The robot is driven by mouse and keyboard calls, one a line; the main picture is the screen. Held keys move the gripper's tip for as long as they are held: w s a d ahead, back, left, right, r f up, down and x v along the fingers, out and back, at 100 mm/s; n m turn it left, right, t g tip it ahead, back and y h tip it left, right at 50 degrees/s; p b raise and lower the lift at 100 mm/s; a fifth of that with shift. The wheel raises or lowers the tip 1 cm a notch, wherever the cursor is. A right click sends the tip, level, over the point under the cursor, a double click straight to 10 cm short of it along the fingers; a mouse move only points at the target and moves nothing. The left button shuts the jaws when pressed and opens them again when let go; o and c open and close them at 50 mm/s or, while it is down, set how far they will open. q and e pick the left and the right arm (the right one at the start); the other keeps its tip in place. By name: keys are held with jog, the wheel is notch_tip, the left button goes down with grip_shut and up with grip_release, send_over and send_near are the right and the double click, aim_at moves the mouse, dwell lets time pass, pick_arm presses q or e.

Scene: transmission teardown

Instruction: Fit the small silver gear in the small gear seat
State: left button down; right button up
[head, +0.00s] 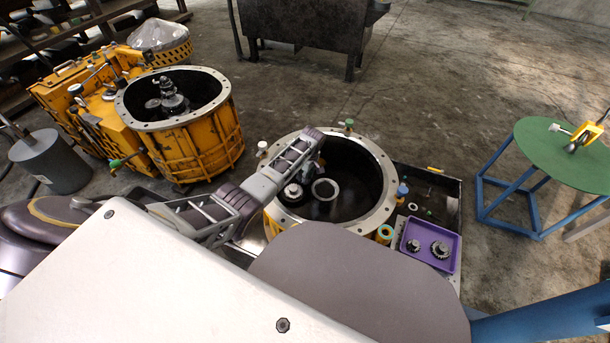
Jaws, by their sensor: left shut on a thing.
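My left gripper (313,166) reaches from the left over the rim of the round yellow housing (384,165) in front of me. Its fingers point down inside and are shut on a small piece, taken as the small silver gear, which is mostly hidden by the gripper. On the housing's dark floor, a dark round part with a pale top (293,192) and a pale ring (325,189) lie just below the gripper. I cannot tell which spot is the small gear seat, or whether the held piece touches anything. My right gripper is not in view.
A purple tray (427,229) with two toothed gears (440,250) stands right of the housing, near small loose parts. A second yellow housing (210,140) stands at the left, beside a grey cylinder (50,160). A green-topped table (545,150) is at the right.

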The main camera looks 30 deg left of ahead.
pick_arm(q)
jog(key=shift+f+b, duration=0.35)
jog(key=shift+f, duration=0.2)
dwell(0.9)
jog(key=c, duration=1.1)
grip_release()
jog(key=shift+r, duration=0.1)
jog(key=shift+s+d+r, duration=0.1)
jog(key=shift+d+r, duration=0.2)
jog(key=shift+r, duration=1.65)
jog(key=shift+w+d+r, duration=0.1)
jog(key=shift+d+r, duration=0.15)
jog(key=shift+r, duration=1.65)
jog(key=shift+s+d+r, duration=0.1)
jog(key=shift+d+r, duration=0.2)
jog(key=shift+r, duration=1.65)
jog(key=shift+r, duration=0.1)
notch_tip(320, 180, up, 9)
jog(key=p, duration=0.9)
